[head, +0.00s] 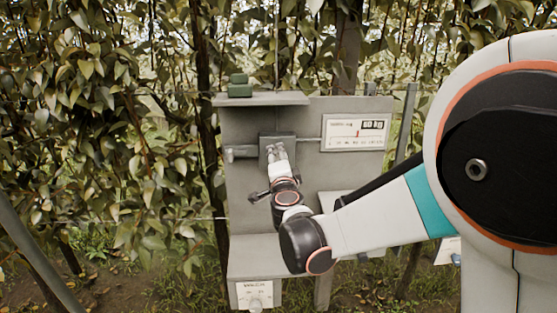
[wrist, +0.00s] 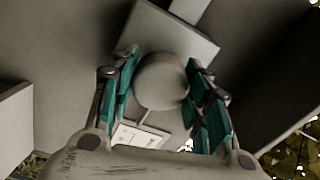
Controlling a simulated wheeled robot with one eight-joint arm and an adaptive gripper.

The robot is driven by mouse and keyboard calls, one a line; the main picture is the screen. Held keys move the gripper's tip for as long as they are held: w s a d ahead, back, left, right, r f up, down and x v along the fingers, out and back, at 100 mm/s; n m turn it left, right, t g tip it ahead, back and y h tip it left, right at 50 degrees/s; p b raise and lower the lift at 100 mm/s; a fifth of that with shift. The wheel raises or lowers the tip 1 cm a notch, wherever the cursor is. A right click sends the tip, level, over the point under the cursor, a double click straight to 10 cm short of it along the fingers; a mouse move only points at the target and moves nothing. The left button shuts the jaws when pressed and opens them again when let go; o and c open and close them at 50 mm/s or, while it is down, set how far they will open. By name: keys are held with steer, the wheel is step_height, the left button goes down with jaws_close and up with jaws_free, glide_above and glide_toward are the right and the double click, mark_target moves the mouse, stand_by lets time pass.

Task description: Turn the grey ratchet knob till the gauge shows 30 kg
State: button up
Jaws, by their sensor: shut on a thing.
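The grey ratchet knob (wrist: 161,80) is round and sits on a square grey plate in the wrist view. My gripper (wrist: 160,85) has its teal-padded fingers on either side of the knob and is shut on it. In the head view my gripper (head: 276,153) reaches the mounting plate (head: 267,141) on the grey panel and hides the knob. The gauge (head: 356,132) is a white dial to the right, with a red pointer near its middle. Its black readout looks like 60 kg, but is small. Part of the gauge also shows in the wrist view (wrist: 140,135).
A green block (head: 240,86) stands on the shelf (head: 262,99) above. Posts and leafy branches (head: 100,120) surround the panel. My arm covers the right side.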

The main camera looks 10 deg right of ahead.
steer(key=n, duration=0.5)
steer(key=shift+n, duration=0.4)
steer(key=n, duration=0.4)
steer(key=shift+n+y+p, duration=0.3)
steer(key=shift+n, duration=0.1)
steer(key=o, duration=1.1)
steer(key=shift+c, duration=0.2)
steer(key=s, duration=0.7)
steer(key=shift+s, duration=0.3)
steer(key=shift+f, duration=0.1)
